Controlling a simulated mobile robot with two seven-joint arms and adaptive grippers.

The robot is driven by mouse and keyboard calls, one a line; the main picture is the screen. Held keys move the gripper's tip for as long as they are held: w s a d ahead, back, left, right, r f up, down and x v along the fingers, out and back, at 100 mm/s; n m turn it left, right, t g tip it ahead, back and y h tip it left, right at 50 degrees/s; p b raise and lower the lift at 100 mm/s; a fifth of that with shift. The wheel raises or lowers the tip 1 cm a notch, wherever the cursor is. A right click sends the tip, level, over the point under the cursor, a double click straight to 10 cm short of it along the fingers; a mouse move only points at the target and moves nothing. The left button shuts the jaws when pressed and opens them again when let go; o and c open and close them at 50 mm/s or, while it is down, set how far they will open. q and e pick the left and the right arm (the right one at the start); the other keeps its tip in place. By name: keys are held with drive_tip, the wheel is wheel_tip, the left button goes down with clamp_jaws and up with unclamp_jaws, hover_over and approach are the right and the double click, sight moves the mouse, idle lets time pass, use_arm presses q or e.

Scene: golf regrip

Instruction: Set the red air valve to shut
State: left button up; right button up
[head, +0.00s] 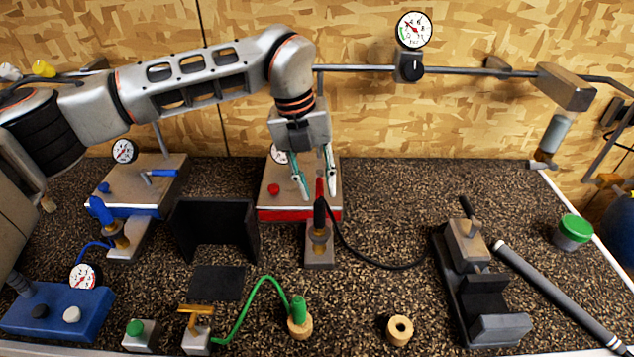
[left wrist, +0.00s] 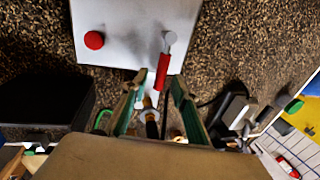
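The red air valve has a red lever (head: 320,189) on a metal box with a red front edge (head: 290,212), at the back middle of the bench. In the left wrist view the red lever (left wrist: 162,72) hangs from a grey pivot and points toward my gripper. My left gripper (head: 320,194) reaches down over the box's front. Its green-lined fingers stand apart, one on each side of the lever; they look open, and I cannot tell whether either touches it. The fingertips also show in the left wrist view (left wrist: 156,88). My right gripper is not in view.
A red knob (head: 273,189) sits left of the lever. A brass fitting with a black hose (head: 319,236) stands just in front. A blue-edged valve box (head: 140,190) and a black bracket (head: 214,228) are left. A clamp (head: 470,280) and grey shaft (head: 555,290) lie right.

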use_arm(q)
clamp_jaws()
